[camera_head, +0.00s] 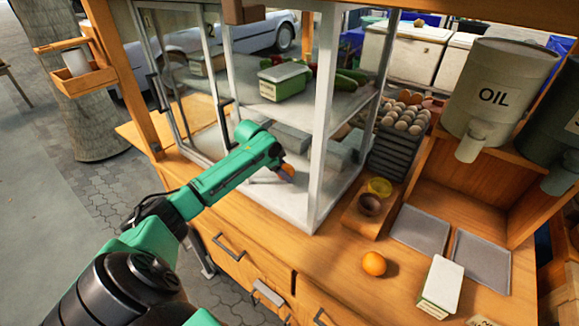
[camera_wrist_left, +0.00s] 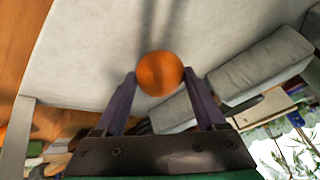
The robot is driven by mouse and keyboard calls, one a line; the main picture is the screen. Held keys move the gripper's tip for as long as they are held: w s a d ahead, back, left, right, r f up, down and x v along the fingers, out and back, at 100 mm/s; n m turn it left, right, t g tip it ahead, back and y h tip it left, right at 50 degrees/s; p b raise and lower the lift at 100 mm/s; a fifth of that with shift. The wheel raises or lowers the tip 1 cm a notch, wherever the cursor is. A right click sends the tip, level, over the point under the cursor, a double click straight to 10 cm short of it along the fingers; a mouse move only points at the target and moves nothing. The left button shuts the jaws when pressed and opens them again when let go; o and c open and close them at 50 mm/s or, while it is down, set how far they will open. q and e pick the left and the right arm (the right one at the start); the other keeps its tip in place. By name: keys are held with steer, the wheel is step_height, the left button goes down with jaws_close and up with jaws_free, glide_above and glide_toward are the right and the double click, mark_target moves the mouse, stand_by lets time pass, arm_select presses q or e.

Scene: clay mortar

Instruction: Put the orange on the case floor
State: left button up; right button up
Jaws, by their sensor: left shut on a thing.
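My left arm reaches through the open front of the glass case (camera_head: 323,120). Its gripper (camera_head: 281,171) is inside, low over the pale case floor (camera_head: 285,205). In the left wrist view the gripper (camera_wrist_left: 160,80) is shut on an orange (camera_wrist_left: 160,72), held between the two fingertips, with the pale case floor (camera_wrist_left: 80,55) behind it. In the head view only a small bit of this orange (camera_head: 288,169) shows at the gripper's tip. I cannot tell whether it touches the floor. My right gripper is not in view.
A second orange (camera_head: 374,263) lies on the wooden counter beside a white carton (camera_head: 440,287). The case shelf above my gripper bears a green-and-white box (camera_head: 284,81) and cucumbers (camera_head: 345,80). Metal frame posts border the opening. Stacked egg trays (camera_head: 392,150) stand right of the case.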

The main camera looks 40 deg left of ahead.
arm_select(q)
steer(key=w, duration=0.2)
steer(key=shift+w+d+r, duration=0.15)
steer(key=shift+w+d, duration=0.1)
steer(key=shift+w, duration=0.1)
steer(key=shift+f+p, duration=0.4)
steer(key=shift+p, duration=0.2)
steer(key=shift+s+f, duration=0.15)
steer(key=o, duration=1.4)
steer(key=v, duration=0.3)
steer(key=shift+a, duration=0.1)
steer(key=s+a+b, duration=0.1)
steer(key=s, duration=1.1)
steer(key=shift+a, duration=0.3)
